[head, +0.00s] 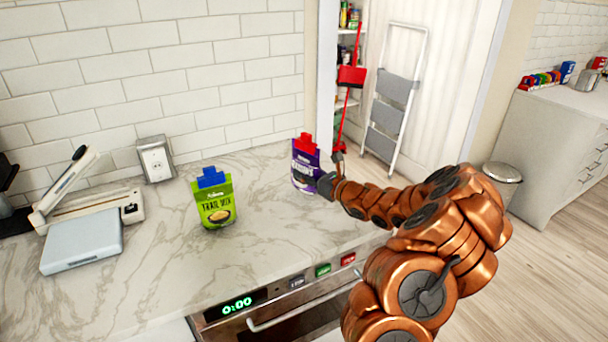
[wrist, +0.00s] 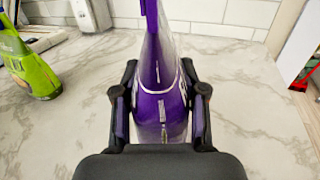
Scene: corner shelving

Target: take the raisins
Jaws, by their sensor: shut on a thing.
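The raisins are a purple pouch (head: 304,170) with a red clip on top, upright at the right end of the marble counter in the head view. The pouch also fills the middle of the wrist view (wrist: 160,95), seen edge-on. My gripper (wrist: 160,108) is shut on the pouch, with one finger against each side. In the head view my gripper (head: 328,184) reaches it from the right, partly covering its lower right. I cannot tell whether the pouch's base touches the counter.
A green trail mix pouch (head: 215,203) with a blue clip stands to the left on the counter (head: 160,270). A grey-blue scale-like device (head: 82,242) lies further left. An oven with a display (head: 238,305) is below the front edge.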

